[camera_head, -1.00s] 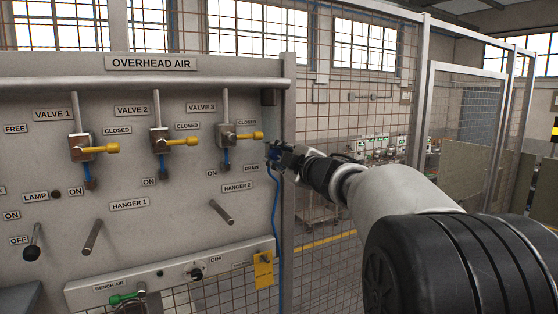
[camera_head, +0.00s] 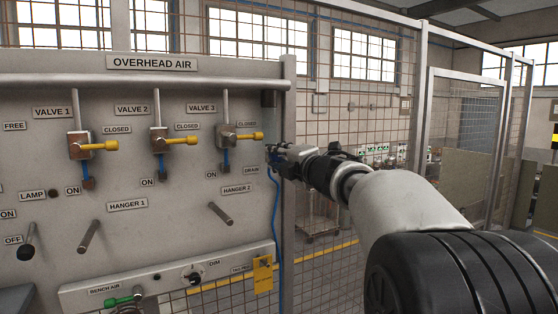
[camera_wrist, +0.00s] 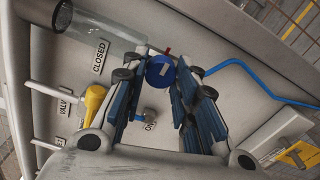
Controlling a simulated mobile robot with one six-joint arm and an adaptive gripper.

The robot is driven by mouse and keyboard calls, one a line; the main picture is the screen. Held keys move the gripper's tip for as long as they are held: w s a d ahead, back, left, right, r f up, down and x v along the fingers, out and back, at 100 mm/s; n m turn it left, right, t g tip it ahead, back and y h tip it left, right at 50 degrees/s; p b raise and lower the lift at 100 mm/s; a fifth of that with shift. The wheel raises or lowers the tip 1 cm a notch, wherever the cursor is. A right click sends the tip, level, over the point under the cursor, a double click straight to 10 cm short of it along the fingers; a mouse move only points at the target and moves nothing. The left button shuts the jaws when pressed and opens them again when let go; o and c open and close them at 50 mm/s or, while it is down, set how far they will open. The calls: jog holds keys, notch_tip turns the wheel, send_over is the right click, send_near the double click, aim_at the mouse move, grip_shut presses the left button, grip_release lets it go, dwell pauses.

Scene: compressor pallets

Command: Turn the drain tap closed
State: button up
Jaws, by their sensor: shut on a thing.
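The drain tap (camera_wrist: 160,71) shows in the wrist view as a round blue knob with a pale mark on its face, beneath a clear cylinder. My gripper (camera_wrist: 160,86) has its two dark blue-padded fingers on either side of the knob, shut on it. In the head view my gripper (camera_head: 273,152) reaches the right edge of the grey panel, just above the DRAIN label (camera_head: 252,170). There the fingers largely hide the tap, and I cannot read its angle.
The yellow handle of valve 3 (camera_head: 250,136) sits close left of my gripper; it also shows in the wrist view (camera_wrist: 93,101). A blue hose (camera_head: 275,205) hangs below the tap. A panel post (camera_head: 287,220) and mesh fence stand right.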

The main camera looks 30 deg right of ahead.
dwell(0.5)
jog(key=o, duration=1.1)
jog(key=shift+s, duration=0.1)
jog(key=s, duration=1.1)
jog(key=shift+s+d, duration=0.2)
jog(key=shift+s, duration=0.2)
